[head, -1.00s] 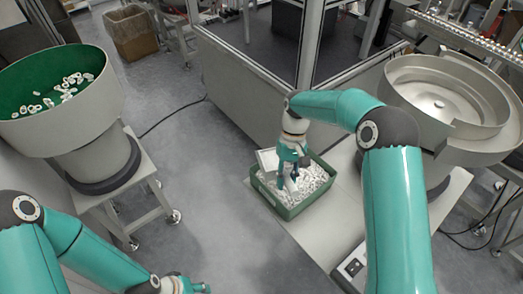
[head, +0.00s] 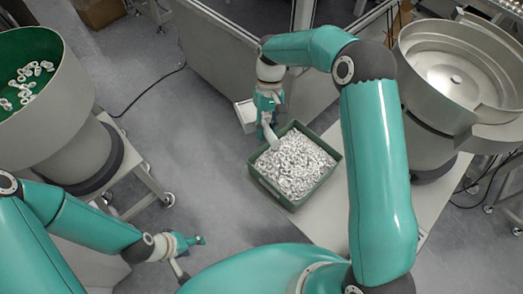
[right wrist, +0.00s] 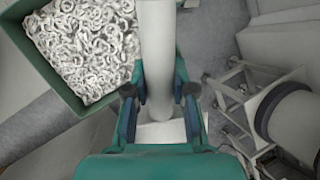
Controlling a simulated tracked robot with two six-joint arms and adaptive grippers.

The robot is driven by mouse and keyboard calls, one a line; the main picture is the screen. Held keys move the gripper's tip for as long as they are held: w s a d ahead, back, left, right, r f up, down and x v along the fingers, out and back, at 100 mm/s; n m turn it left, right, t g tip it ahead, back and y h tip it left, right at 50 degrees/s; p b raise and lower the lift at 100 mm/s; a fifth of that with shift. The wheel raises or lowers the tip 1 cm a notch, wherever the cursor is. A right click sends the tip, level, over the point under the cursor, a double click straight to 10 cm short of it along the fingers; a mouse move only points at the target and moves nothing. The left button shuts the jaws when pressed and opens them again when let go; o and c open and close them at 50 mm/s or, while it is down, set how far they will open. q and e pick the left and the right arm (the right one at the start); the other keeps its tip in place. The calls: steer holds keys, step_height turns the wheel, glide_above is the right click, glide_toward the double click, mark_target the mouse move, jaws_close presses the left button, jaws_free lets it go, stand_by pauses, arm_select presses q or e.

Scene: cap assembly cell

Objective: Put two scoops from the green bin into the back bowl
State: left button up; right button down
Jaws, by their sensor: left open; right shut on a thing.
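The green bin (head: 318,196) holds many small white ring-like parts. It also shows in the right wrist view (right wrist: 60,88). My right gripper (head: 267,117) is shut on the pale handle of a scoop (head: 246,114), at the bin's back left edge. In the right wrist view the handle (right wrist: 156,40) runs between the fingers, and the scoop's pale head is mostly hidden behind the gripper. I cannot tell what is in it. A grey bowl (head: 480,98) at the right looks empty. A green-lined bowl (head: 60,120) at the left holds several white parts. My left gripper (head: 192,256) is open and empty.
The green bin rests on a pale bench (head: 345,235). The left bowl's stand (head: 150,180) has wheeled feet. Grey floor is open between the stand and the bench.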

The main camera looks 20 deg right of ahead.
steer(key=s+a+r+m+t+y+b, duration=0.3)
steer(key=s+a+m+y, duration=0.2)
steer(key=s+m+y, duration=0.55)
steer(key=w+d+f+m+h+b, duration=0.2)
steer(key=w+d+f+m+b, duration=0.15)
steer(key=d+f+b, duration=0.7)
steer(key=s+a+r+t+h+p, duration=0.2)
steer(key=s+a+r+h+p, duration=0.1)
steer(key=a+r+h+p, duration=0.3)
steer(key=shift+a+r+n+h+p, duration=0.15)
steer(key=shift+a+n+h+p, duration=0.25)
steer(key=shift+a+h+p, duration=0.4)
